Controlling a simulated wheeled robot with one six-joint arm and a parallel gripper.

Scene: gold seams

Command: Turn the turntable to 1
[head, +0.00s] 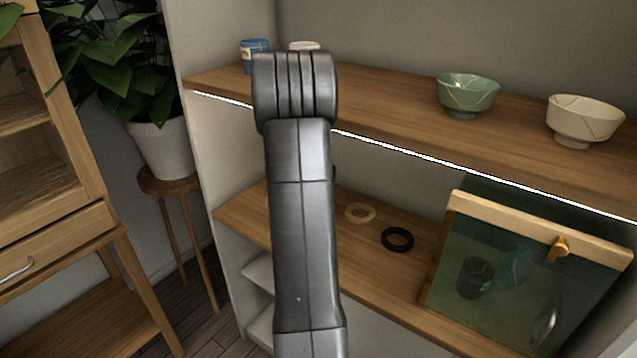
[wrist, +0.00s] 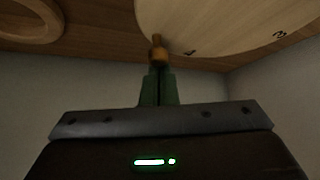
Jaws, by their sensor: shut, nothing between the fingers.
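In the wrist view, the turntable (wrist: 220,22) is a pale round wooden disc cut off by the top edge. A dark "4" and a dark "3" show near its rim; no "1" is in view. A small orange-brown peg (wrist: 157,50) stands at the rim, left of the "4". My gripper (wrist: 158,74) has its green fingers closed together with nothing between them. Their tips are right at the peg; I cannot tell whether they touch it. In the head view my arm hides the gripper, and the turntable is not visible.
The head view shows a pale ring (head: 360,213) and a black ring (head: 397,239) on the lower shelf. A greenish glass-fronted box (head: 480,255) stands to their right. The upper shelf (head: 390,105) holds a green bowl (head: 467,94), a cream bowl (head: 583,120) and cups.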

